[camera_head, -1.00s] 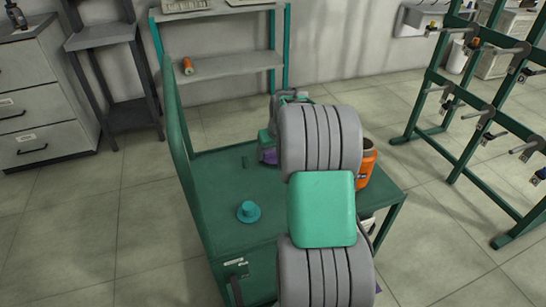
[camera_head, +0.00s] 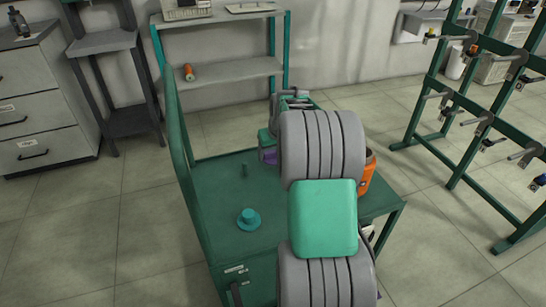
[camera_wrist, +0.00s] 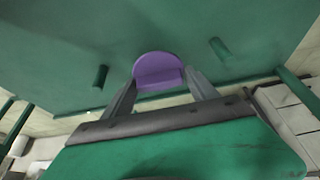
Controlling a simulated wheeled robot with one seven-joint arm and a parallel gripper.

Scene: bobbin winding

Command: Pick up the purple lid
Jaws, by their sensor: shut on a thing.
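The purple lid (camera_wrist: 158,66) is a round disc with a straight ridge, between the two grey fingers of my gripper (camera_wrist: 160,80) in the wrist view. The gripper is shut on it, one finger at each side. In the head view a piece of the purple lid (camera_head: 268,156) shows just below my gripper's green body, left of my grey arm links. The fingers are hidden there. The lid appears a little above the green table (camera_head: 215,195); the exact gap is hard to tell.
A teal flanged piece (camera_head: 248,219) and a small green peg (camera_head: 245,170) stand on the table to the left. Two green pegs show in the wrist view. An orange container (camera_head: 367,174) is partly hidden behind my arm. A green upright panel (camera_head: 182,150) borders the table's left side.

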